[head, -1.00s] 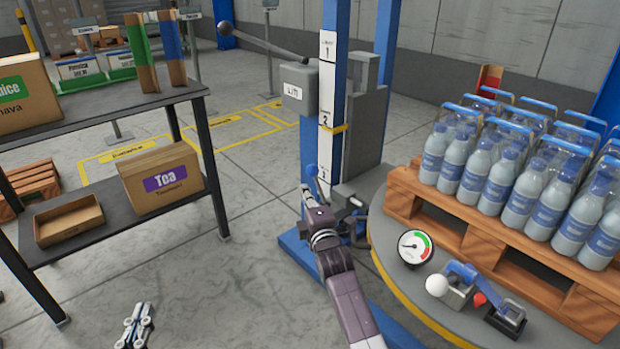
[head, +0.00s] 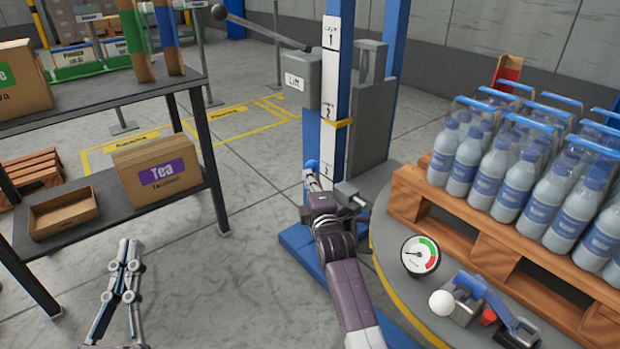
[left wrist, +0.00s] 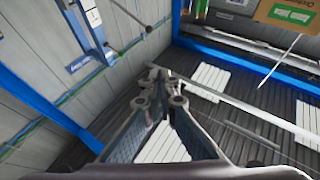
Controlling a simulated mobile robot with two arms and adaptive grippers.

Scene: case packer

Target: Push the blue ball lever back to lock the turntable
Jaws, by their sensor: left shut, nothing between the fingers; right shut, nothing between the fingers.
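The blue ball (head: 312,165) of the lever shows in the head view at the foot of the blue lift post, left of the turntable (head: 392,282). My right gripper (head: 313,182) is shut and empty, its tip right at the ball from the near side. I cannot tell whether they touch, and the lever's rod is mostly hidden behind the gripper. My left gripper (head: 126,250) is shut and empty, pointing up at the lower left, away from the lever. It also fills the middle of the left wrist view (left wrist: 163,85).
The turntable carries a pallet (head: 480,245) of bottle packs, a gauge (head: 420,257) and a blue handle with a white ball (head: 441,303). A shelf (head: 165,190) with boxes stands at the left. A lift box (head: 302,82) with a long lever is on the post.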

